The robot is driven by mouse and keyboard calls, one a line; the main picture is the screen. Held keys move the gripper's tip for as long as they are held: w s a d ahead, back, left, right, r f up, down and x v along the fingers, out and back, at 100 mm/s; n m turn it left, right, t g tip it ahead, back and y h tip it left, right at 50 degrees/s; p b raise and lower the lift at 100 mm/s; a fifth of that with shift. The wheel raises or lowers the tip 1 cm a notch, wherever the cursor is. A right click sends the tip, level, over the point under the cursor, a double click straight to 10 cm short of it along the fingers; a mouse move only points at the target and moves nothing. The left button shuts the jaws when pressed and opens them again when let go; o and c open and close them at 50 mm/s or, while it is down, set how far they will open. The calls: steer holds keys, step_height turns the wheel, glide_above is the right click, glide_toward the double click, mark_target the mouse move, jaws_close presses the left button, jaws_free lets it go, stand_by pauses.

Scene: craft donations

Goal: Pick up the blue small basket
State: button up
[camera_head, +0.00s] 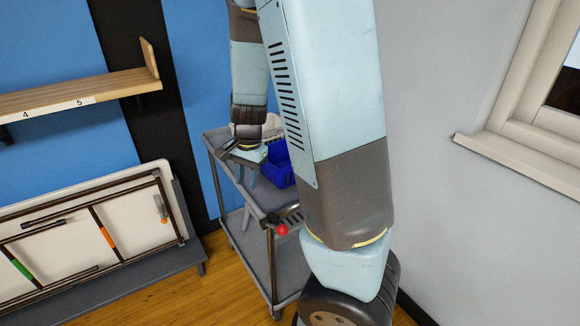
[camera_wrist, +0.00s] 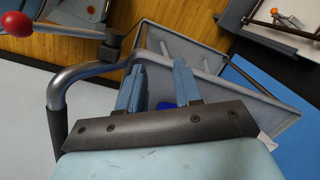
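The blue small basket (camera_head: 279,163) stands on the top shelf of a grey cart (camera_head: 263,197), partly hidden behind my arm in the head view. My gripper (camera_head: 247,177) is over the cart, just left of the basket and apart from it. In the wrist view my gripper (camera_wrist: 160,82) has its two light-blue fingers spread with a gap between them and nothing held. A small dark-blue patch (camera_wrist: 166,106), likely part of the basket, shows low between the fingers near the palm; the rest is hidden by my gripper.
A pale object (camera_head: 272,127) lies behind the basket. The cart's handle has a red ball (camera_head: 282,229) at its front corner. A wooden shelf (camera_head: 80,97) is on the left wall, above a leaning white panel (camera_head: 90,230). A window sill (camera_head: 520,160) is at right.

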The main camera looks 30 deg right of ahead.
steer(key=w+d+f+m+h, duration=0.1)
steer(key=f+h, duration=0.1)
steer(key=f, duration=0.1)
steer(key=w+d+f+m+h, duration=0.2)
steer(key=f, duration=0.2)
steer(key=w+d+f+m+h, duration=0.2)
steer(key=f, duration=0.1)
steer(key=shift+w+d+f, duration=0.1)
steer(key=shift+f, duration=0.1)
steer(key=shift+w+d+m+h, duration=0.2)
steer(key=shift+d+m+h, duration=0.1)
steer(key=shift+m, duration=0.1)
steer(key=d+r+h, duration=0.1)
steer(key=w+d+t+h, duration=0.1)
steer(key=h, duration=0.1)
steer(key=shift+d+r+m, duration=0.3)
steer(key=shift+d+r, duration=0.05)
step_height(320, 180, up, 7)
steer(key=d+t+h, duration=0.1)
steer(key=d+h, duration=0.1)
steer(key=h, duration=0.3)
steer(key=shift+s+x, duration=0.2)
steer(key=shift+x, duration=6.65)
steer(key=shift+c, duration=0.3)
jaws_close()
